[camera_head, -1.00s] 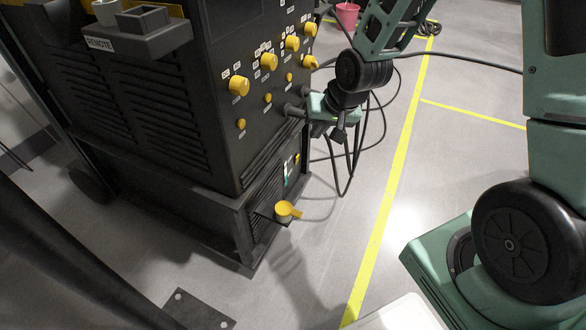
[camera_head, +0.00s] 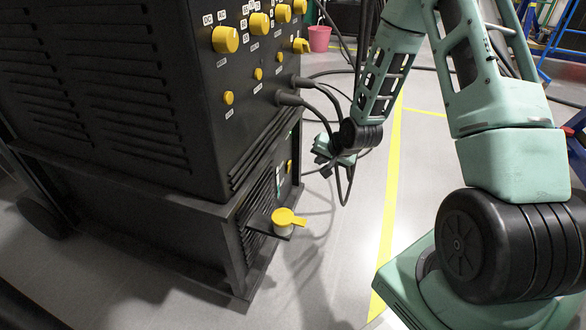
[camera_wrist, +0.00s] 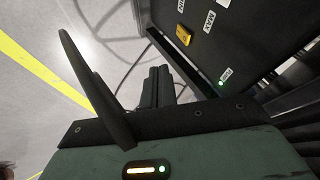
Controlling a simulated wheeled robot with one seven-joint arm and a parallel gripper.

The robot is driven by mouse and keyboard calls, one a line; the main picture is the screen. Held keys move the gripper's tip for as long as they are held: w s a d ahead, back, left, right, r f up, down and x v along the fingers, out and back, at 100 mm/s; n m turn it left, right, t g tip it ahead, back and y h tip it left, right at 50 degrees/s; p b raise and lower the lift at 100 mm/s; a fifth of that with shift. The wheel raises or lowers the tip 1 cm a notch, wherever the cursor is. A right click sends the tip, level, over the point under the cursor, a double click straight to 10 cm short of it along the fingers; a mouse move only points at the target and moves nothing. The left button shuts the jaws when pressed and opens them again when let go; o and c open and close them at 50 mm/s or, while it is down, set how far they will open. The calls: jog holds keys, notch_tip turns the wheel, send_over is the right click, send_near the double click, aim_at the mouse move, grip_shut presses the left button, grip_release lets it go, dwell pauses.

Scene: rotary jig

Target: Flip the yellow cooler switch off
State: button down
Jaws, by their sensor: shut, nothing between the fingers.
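The yellow cooler switch (camera_head: 289,166) is a small yellow piece low on the dark front of the lower unit in the head view. In the wrist view, a yellow switch (camera_wrist: 184,36) sits on the dark panel, up and right of my fingers. I cannot tell its on or off position. My gripper (camera_wrist: 157,86) is shut and empty, its dark fingers together, apart from the switch. In the head view my gripper (camera_head: 325,154) hangs right of the machine's front, partly behind cables.
A lit green lamp (camera_wrist: 221,83) shows on the panel. Black cables (camera_head: 330,108) loop from the machine (camera_head: 170,100) close to my gripper. A yellow-lidded cup (camera_head: 284,222) stands on a small ledge below. A pink bucket (camera_head: 319,38) stands behind.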

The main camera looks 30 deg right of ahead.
jog(key=b, duration=0.9)
send_near(289, 167)
jog(key=d+x, duration=0.1)
jog(key=x, duration=0.5)
jog(key=shift+w+d+f, duration=0.15)
jog(key=shift+d+f, duration=0.2)
jog(key=shift+r+p, duration=0.1)
jog(key=shift+p, duration=0.3)
jog(key=shift+w+a+p, duration=0.2)
jog(key=shift+p, duration=0.15)
